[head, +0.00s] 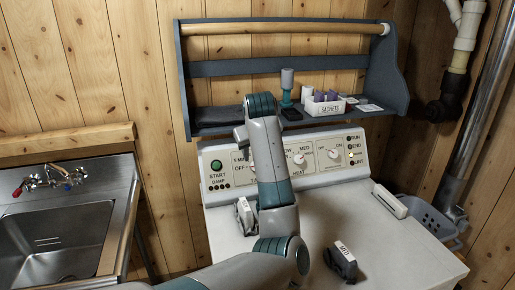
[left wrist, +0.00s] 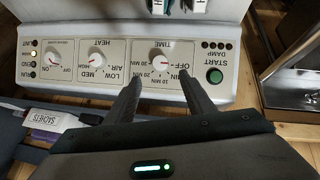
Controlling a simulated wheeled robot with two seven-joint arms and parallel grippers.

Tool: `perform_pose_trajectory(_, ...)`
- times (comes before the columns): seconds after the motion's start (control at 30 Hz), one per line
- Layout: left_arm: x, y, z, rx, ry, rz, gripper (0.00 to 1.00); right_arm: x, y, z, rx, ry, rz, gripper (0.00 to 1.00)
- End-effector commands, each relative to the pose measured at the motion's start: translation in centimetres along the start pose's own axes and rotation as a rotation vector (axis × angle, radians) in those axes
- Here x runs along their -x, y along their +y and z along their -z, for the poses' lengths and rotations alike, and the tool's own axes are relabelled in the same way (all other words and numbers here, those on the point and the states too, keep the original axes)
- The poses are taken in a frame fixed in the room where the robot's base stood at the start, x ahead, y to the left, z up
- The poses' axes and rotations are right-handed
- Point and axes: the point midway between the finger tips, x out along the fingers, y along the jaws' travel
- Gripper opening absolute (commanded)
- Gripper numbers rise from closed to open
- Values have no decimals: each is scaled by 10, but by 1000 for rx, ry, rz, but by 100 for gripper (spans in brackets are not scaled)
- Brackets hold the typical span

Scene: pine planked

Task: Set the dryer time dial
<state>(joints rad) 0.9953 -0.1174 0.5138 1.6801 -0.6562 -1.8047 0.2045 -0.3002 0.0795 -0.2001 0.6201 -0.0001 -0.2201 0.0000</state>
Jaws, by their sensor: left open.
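The time dial (left wrist: 162,60) is a white knob with a red mark on the dryer's control panel (left wrist: 118,85). In the left wrist view the panel is upside down, and the red mark appears to face the OFF label. In the head view the time dial (head: 251,168) is partly hidden by my left arm. My left gripper (left wrist: 162,78) is open and empty. Its two fingertips lie on either side of the dial's lower part in the wrist view; whether they touch it I cannot tell. In the head view the fingers are hidden. My right gripper is not in view.
A blue shelf (head: 220,68) with a sachets box (head: 328,107) hangs above. A sink (head: 55,245) stands left.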

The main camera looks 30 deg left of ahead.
Motion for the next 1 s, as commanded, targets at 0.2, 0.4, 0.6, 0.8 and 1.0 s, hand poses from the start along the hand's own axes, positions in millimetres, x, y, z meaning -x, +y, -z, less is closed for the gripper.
perform_pose_trajectory(0.2, 37, 0, -1, 1, 2, -3, 49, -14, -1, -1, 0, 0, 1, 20)
perform_pose_trajectory(0.4, 55, 0, -1, 0, -2, -1, 49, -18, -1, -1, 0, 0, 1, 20)
perform_pose_trajectory(0.6, 60, 0, -1, 0, -1, 0, 49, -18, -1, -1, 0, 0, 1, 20)
perform_pose_trajectory(0.8, 59, 0, -1, 0, -2, 0, 49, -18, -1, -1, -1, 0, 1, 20)
perform_pose_trajectory(1.0, 59, 0, -1, 0, -2, 0, 49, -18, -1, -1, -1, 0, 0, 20)
